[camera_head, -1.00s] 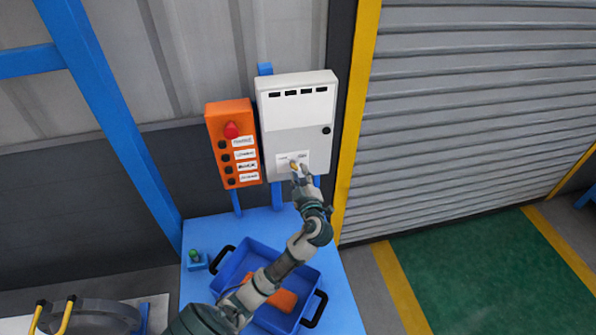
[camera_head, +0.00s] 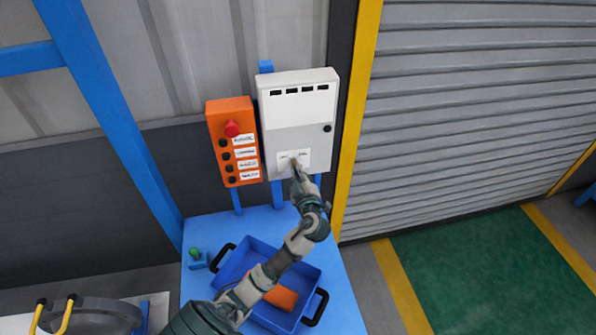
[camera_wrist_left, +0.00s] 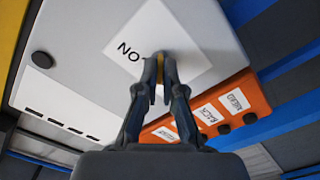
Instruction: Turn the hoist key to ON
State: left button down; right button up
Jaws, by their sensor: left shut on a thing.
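A white box (camera_head: 297,120) hangs on the wall, with a white label (camera_head: 306,156) low on its front. In the left wrist view the label (camera_wrist_left: 190,45) shows upside down, with "NO" readable, which is ON seen inverted; the rest is hidden behind the fingers. My left gripper (camera_head: 296,168) is at the label, and it also shows in the left wrist view (camera_wrist_left: 162,62). It is shut on the hoist key (camera_wrist_left: 160,92), of which a yellowish part shows between the fingers. The fingers hide most of the key, so I cannot tell its exact angle.
An orange button box (camera_head: 218,122) with a red knob is close left of the white box. Below, a blue tray (camera_head: 229,271) with black handles holds an orange object (camera_head: 283,298) on a blue table (camera_head: 338,290). A grey shutter (camera_head: 470,100) is at the right.

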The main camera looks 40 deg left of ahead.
pick_arm(q)
jog(key=shift+f, duration=0.15)
jog(key=m, duration=0.8)
jog(key=r+m+p, duration=0.1)
jog(key=m, duration=0.3)
jog(key=shift+a, duration=0.1)
jog(key=m+p, duration=0.2)
jog(key=m, duration=0.3)
jog(key=shift+p, duration=0.3)
jog(key=shift+m, duration=0.3)
